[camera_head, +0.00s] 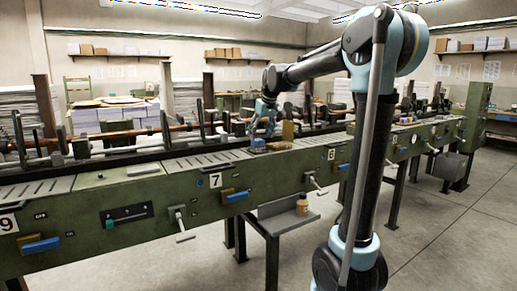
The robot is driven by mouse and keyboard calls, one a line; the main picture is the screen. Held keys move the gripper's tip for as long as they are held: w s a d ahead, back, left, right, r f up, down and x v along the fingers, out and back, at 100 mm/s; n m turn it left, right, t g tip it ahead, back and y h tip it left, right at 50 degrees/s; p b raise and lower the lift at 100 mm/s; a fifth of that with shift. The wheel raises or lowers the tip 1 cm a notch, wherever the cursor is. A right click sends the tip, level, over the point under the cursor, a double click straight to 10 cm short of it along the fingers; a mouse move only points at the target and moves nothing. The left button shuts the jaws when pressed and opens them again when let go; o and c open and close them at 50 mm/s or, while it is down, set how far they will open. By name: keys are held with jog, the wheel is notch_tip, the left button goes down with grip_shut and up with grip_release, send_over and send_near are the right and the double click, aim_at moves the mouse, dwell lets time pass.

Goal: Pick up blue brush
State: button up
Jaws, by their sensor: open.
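A small blue item (258,142), which looks like the blue brush, lies on top of the green machine just right of the number 7 section. It is small in the picture, and its bristles cannot be made out. My gripper (262,131) is open and points down right above it. I cannot tell whether the fingers touch the brush or stand around it. The fingers are tiny and dark against the machine behind.
The long green machine (150,197) carries rods and upright posts behind the brush. A tan block (288,130) stands close to the right of my gripper. The floor (440,240) at right is clear.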

aim_at(258, 139)
jog(key=shift+x, duration=2.55)
jog(key=shift+a, duration=0.2)
jog(key=c, duration=1.1)
